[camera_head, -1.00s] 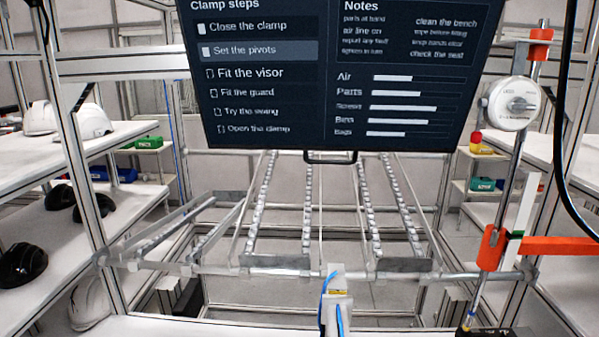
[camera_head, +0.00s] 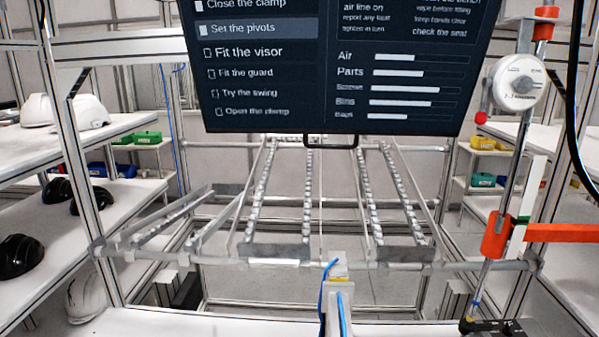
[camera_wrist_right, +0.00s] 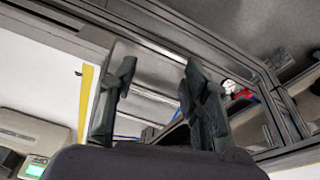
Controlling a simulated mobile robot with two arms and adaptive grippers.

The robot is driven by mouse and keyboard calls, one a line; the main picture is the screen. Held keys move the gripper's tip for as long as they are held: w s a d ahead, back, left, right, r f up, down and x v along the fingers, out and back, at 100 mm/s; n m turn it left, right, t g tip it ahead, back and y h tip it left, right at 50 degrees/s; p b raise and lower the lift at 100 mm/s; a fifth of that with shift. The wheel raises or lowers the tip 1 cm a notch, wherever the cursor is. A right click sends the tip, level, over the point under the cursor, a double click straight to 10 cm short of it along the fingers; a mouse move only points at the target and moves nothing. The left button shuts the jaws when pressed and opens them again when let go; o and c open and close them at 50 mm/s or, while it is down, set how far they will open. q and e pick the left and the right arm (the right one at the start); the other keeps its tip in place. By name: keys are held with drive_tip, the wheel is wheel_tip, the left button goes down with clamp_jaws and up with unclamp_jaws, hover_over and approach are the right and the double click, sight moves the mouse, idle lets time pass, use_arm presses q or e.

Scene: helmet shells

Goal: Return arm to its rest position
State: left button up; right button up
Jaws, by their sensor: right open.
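My right gripper (camera_wrist_right: 155,92) shows in the right wrist view. Its two dark fingers stand apart with nothing between them, in front of a grey surface and metal frame rails. Neither gripper shows in the head view, and no arm can be made out there. My left gripper is not in view.
A dark screen (camera_head: 260,70) listing clamp steps hangs above a roller rack (camera_head: 280,251). White helmets (camera_head: 85,110) and black helmets (camera_head: 22,262) lie on the left shelves. A pole with a round white gauge (camera_head: 519,82) and orange clamps (camera_head: 495,236) stands at right. A white bench edge (camera_head: 200,323) runs along the bottom.

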drive_tip(key=s+f+g+b, duration=0.1)
drive_tip(key=s+f+b, duration=0.2)
drive_tip(key=f, duration=0.9)
drive_tip(key=s+f+b, duration=0.2)
drive_tip(key=s+f, duration=0.1)
drive_tip(key=f, duration=0.9)
drive_tip(key=s+d+f+b, duration=0.3)
drive_tip(key=s+f+b, duration=0.1)
drive_tip(key=s+f, duration=1)
drive_tip(key=shift+d+g, duration=0.15)
drive_tip(key=shift+g, duration=0.25)
drive_tip(key=shift+w, duration=0.1)
